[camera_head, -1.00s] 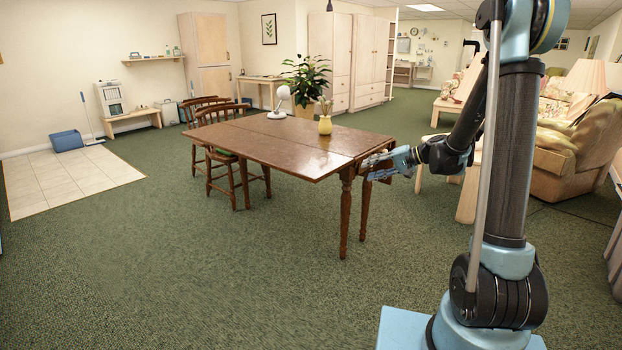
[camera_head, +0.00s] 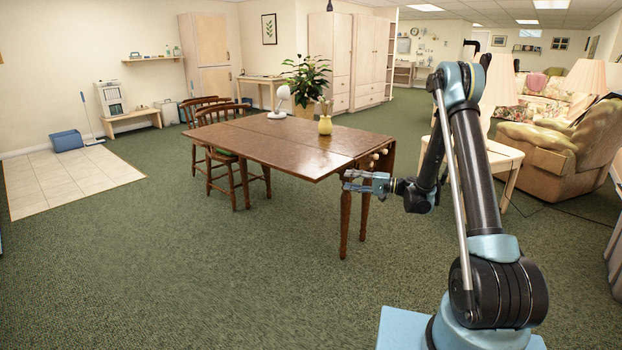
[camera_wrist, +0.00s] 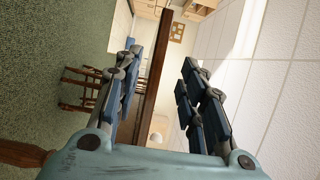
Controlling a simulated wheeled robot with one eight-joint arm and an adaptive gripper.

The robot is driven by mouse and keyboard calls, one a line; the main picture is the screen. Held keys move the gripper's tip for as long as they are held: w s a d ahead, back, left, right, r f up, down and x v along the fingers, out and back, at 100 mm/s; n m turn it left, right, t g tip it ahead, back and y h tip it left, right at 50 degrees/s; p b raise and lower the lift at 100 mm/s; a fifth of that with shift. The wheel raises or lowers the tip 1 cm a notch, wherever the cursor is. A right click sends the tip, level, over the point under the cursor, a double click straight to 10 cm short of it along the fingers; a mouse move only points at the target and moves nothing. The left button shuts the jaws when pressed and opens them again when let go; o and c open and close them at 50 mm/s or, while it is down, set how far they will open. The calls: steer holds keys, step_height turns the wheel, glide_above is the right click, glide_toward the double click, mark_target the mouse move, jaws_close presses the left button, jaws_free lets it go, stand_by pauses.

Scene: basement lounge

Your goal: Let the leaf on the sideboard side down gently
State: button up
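My gripper (camera_head: 352,181) is at the table's near right corner, at about the edge's height or just below. In the wrist view, which is turned on its side, my gripper (camera_wrist: 161,62) is open. A brown board (camera_wrist: 152,85), seen edge-on, lies between its fingers, with gaps visible on both sides.
A yellow vase (camera_head: 325,125) and a white lamp (camera_head: 278,103) stand on the tabletop. Wooden chairs (camera_head: 232,165) are at its left. A pale side table (camera_head: 505,160) and an armchair (camera_head: 565,150) stand to the right. The carpet in front is clear.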

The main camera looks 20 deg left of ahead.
mark_target(312, 175)
steer(key=a, duration=1.7)
steer(key=shift+c, duration=0.2)
